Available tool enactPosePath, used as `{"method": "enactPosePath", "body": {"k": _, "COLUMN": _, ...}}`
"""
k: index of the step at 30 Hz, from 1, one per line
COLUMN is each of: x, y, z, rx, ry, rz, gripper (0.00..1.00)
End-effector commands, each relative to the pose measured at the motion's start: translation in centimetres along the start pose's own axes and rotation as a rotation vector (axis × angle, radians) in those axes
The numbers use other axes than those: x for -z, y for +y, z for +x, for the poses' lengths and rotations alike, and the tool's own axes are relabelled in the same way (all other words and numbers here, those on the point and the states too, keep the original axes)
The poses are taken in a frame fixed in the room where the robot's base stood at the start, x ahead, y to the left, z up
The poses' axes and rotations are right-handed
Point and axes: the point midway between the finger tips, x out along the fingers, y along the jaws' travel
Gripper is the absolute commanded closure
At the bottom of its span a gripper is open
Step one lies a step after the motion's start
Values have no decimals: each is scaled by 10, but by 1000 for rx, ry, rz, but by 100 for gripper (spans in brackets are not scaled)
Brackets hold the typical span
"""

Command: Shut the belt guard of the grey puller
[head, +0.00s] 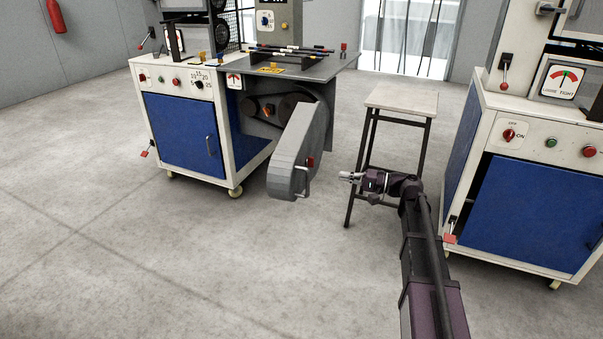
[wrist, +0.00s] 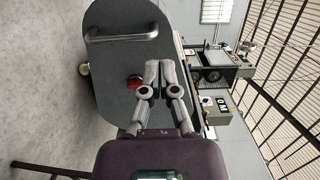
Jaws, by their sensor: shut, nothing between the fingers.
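The belt guard (head: 290,158) is a long grey rounded cover, swung out from the grey puller (head: 232,122) and standing open. Belt pulleys (head: 293,104) show uncovered behind it. In the wrist view the guard's flat outer face (wrist: 110,60) fills the upper left, with a bar handle (wrist: 122,34) and a red knob (wrist: 134,82). The handle also shows in the head view (head: 304,182). My gripper (head: 343,177) is just right of the guard, level with the handle. Its fingers (wrist: 160,66) are together and empty. Whether they touch the guard cannot be told.
A small table (head: 402,101) stands behind my arm, its legs close to my gripper. A white and blue cabinet (head: 530,205) stands at the right. Rods lie on the grey worktop (head: 330,66) above the pulleys. The floor left and in front of the guard is clear.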

Motion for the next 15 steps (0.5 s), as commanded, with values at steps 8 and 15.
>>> {"method": "enactPosePath", "body": {"k": 8, "x": 0, "y": 0, "z": 2, "rx": -1, "ry": -1, "rz": 0, "gripper": 100}}
{"method": "enactPosePath", "body": {"k": 15, "x": -1, "y": 0, "z": 15, "rx": -1, "ry": -3, "rz": 0, "gripper": 100}}
